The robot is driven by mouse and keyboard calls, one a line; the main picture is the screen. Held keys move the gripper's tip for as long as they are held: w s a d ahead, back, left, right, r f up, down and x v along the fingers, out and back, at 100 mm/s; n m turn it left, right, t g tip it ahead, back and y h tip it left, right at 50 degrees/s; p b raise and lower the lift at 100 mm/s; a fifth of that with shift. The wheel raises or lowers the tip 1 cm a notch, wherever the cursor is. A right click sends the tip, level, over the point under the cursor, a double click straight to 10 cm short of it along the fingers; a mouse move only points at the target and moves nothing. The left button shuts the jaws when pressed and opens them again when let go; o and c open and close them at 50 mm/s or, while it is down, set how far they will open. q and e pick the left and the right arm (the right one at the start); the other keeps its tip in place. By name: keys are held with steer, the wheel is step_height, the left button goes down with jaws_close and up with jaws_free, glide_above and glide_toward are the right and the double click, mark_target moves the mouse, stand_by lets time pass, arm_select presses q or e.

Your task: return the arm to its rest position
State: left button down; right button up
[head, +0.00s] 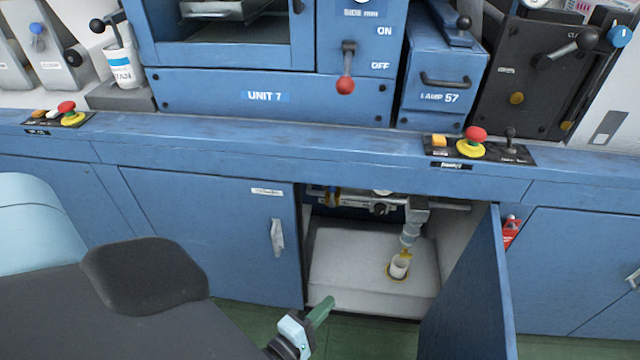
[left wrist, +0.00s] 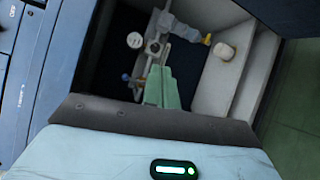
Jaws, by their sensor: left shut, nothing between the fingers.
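My left gripper (head: 322,308) is in front of the open cabinet, low in the head view, with its green fingers pointing up and to the right. The fingers are together with nothing between them. In the left wrist view the green fingers (left wrist: 163,88) point toward the cabinet interior. My left arm (head: 150,300) comes in from the lower left of the head view, with a dark padded link and a pale blue link. My right gripper is not in view.
The blue cabinet door (head: 472,285) stands open to the right of my gripper. Inside, a small white cup (head: 399,267) stands on the pale floor beneath a yellow-tipped drain (head: 408,245). Above runs a blue ledge (head: 300,150) with a red stop button (head: 476,134).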

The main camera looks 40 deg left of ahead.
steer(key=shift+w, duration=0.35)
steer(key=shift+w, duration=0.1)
